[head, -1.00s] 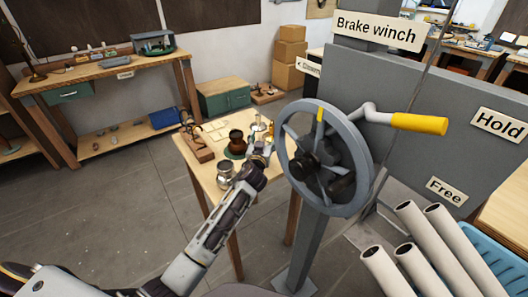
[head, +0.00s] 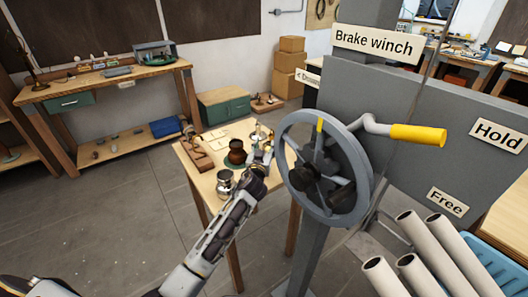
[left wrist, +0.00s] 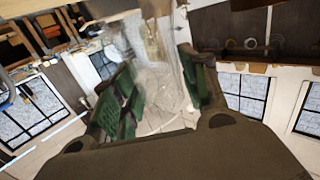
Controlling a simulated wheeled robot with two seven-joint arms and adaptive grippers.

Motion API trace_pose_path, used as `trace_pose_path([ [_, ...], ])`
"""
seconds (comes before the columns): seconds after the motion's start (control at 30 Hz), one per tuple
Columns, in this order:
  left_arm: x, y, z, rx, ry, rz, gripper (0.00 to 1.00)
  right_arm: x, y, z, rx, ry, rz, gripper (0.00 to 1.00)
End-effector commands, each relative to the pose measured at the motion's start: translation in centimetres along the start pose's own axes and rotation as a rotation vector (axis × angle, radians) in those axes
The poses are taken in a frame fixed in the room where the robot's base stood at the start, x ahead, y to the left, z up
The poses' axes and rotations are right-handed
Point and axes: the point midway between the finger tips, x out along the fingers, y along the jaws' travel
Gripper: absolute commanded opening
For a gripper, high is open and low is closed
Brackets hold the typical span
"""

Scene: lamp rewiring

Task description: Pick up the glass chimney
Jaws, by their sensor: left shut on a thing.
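My left gripper (head: 265,158) reaches over the right part of the small wooden table, just left of the winch wheel. In the left wrist view its green-padded fingers (left wrist: 158,88) stand on either side of the clear glass chimney (left wrist: 150,65), and the gripper is shut on it. The chimney is see-through, so its full outline is hard to tell. In the head view the chimney is too small and too close to the gripper to make out. I cannot tell whether it is clear of the table. My right gripper is not in view.
The small table (head: 203,183) also bears a dark brown pot (head: 237,152), a shiny metal vessel (head: 225,182) and a wooden block (head: 197,155). The brake winch wheel (head: 283,165) stands close to the right of my gripper. Open floor (head: 120,220) lies to the left.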

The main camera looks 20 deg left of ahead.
Motion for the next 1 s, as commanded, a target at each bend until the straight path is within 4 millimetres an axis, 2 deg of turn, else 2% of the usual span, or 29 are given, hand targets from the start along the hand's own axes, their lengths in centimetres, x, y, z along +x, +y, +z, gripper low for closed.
trace_pose_path([
  [0.17,-0.1,0.0,-1.6,-0.001,0.004,0.0,0.06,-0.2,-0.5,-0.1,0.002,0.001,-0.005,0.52],
  [0.37,-0.2,0.0,-4.5,-0.001,0.005,0.0,0.06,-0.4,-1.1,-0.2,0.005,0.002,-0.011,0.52],
  [0.7,-0.6,0.0,-11.6,-0.001,0.006,0.001,0.06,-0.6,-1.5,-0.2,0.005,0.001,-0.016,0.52],
  [1.0,-0.9,0.1,-18.1,-0.002,0.006,0.002,0.06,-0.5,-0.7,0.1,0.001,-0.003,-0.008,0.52],
])
